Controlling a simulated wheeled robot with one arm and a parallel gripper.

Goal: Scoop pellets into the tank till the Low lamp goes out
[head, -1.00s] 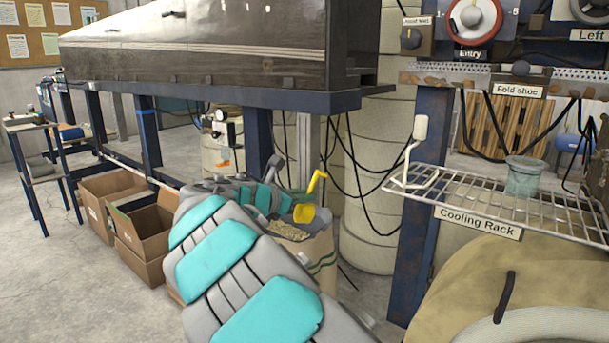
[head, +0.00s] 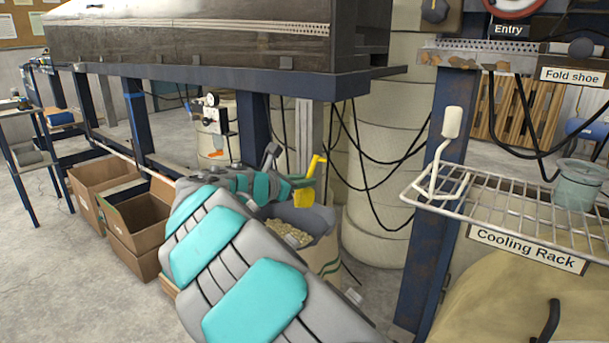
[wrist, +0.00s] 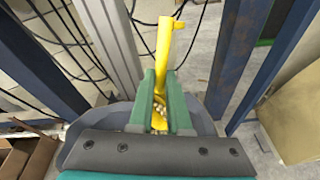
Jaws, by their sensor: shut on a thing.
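My gripper (wrist: 163,88) is shut on a yellow scoop (wrist: 163,50), held between its green fingers in the wrist view. The scoop (head: 304,194) also shows in the head view, its handle end upward, above a sack or bin with a grey rim (head: 322,222). Pale pellets (head: 287,233) fill the part of the bin that I see. A few pellets (wrist: 158,116) show between the fingers in the wrist view; I cannot tell whether they lie in the scoop. My arm hides part of the bin. I cannot make out the tank or a Low lamp.
Open cardboard boxes (head: 137,218) stand left of my arm. A wire cooling rack (head: 480,205) juts out at the right beside a blue post (head: 425,220). Black cables (head: 365,150) hang behind the bin. A long machine bed (head: 200,75) runs above.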

